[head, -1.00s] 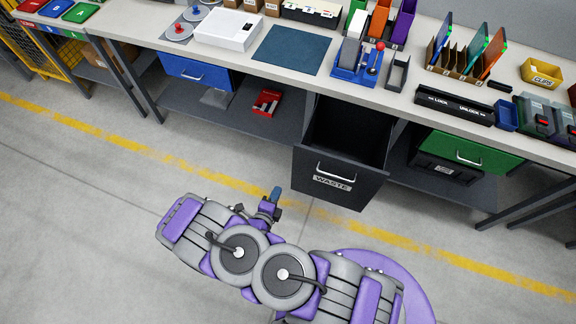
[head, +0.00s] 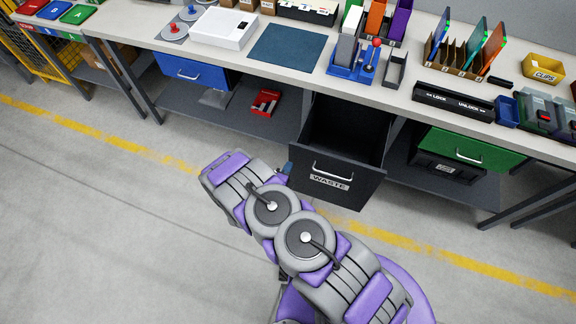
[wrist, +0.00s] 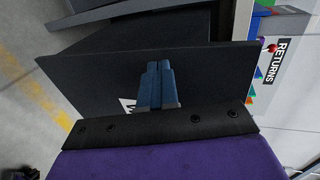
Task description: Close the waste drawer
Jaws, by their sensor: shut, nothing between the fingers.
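The waste drawer (head: 336,183) is black, with a silver handle and a white WASTE label on its front. It stands pulled out from under the bench in the head view, its inside dark and open at the top. In the wrist view its front panel (wrist: 95,85) fills the middle, with part of the label showing beside my fingers. My gripper (wrist: 159,68) shows blue fingers held together, empty, pointing at the panel. Whether they touch it I cannot tell. In the head view my arm hides most of the gripper, near the drawer's left front edge.
The bench (head: 210,62) runs across the back with bins and tools on top. A blue drawer (head: 195,72) and a green drawer (head: 470,148) sit under it, left and right. A red tray (head: 265,102) lies on the lower shelf. The floor in front is clear.

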